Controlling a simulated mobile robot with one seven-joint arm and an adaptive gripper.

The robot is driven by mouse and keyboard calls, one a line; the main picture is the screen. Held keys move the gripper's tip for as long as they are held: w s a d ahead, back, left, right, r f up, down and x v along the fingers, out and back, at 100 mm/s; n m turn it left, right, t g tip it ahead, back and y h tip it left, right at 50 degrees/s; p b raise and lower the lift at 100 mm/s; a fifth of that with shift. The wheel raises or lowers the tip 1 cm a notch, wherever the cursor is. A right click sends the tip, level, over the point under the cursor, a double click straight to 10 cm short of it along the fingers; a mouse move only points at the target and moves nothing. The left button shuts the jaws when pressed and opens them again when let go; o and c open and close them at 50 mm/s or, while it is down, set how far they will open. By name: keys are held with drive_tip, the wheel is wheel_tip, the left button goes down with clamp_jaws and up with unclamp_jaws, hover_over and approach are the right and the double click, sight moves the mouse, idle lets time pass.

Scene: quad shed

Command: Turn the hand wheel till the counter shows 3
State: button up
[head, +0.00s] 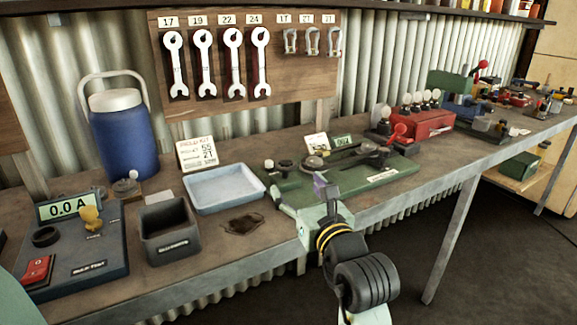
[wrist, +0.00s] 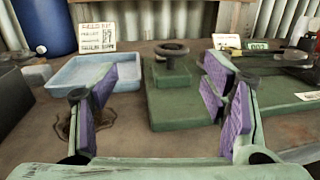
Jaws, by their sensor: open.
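In the head view my gripper (head: 325,187) hangs at the device's front.
A dark lever assembly (head: 368,152) sits on the device's right part. A grey bin (head: 168,255) and red box (head: 428,122) are further out.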

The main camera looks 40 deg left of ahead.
sight(289, 169)
drive_tip(key=shift+w+d+f+t+h, duration=0.25)
drive_tip(key=shift+w+t+h, duration=0.05)
drive_tip(key=shift+w, duration=0.25)
drive_tip(key=shift+w+a, duration=0.2)
drive_tip(key=p+x, duration=0.2)
drive_tip(key=x, duration=0.8)
drive_tip(key=shift+p, duration=0.3)
drive_tip(key=shift+c, duration=0.3)
drive_tip(key=c, duration=1.1)
